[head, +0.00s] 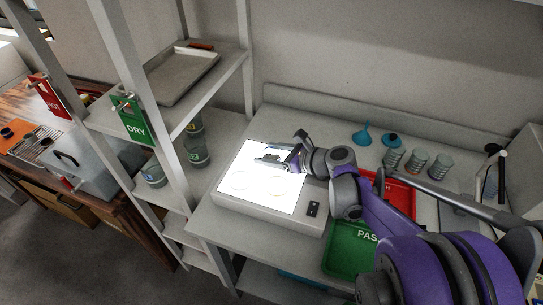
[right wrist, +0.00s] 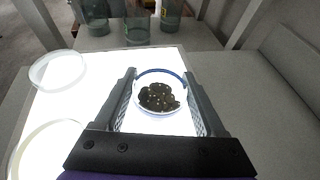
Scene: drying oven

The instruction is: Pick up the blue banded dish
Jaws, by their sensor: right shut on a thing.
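The blue banded dish (right wrist: 160,78) is a round clear dish with a blue rim band and dark, speckled contents. In the right wrist view it sits between the two fingers of my right gripper (right wrist: 162,100), which is shut on it. In the head view my right gripper (head: 272,158) is over the far part of the glowing light box (head: 262,207), and the dish is hard to make out in the glare. I cannot tell whether the dish touches the panel. My left gripper is not in view.
Two clear dishes (right wrist: 57,70) (right wrist: 48,150) lie on the lit panel. Green PASS tray (head: 345,262), red tray (head: 402,195), several jars (head: 416,160) and blue funnel (head: 362,137) are right. A shelf with a DRY sign (head: 133,122) and glass jars stands left.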

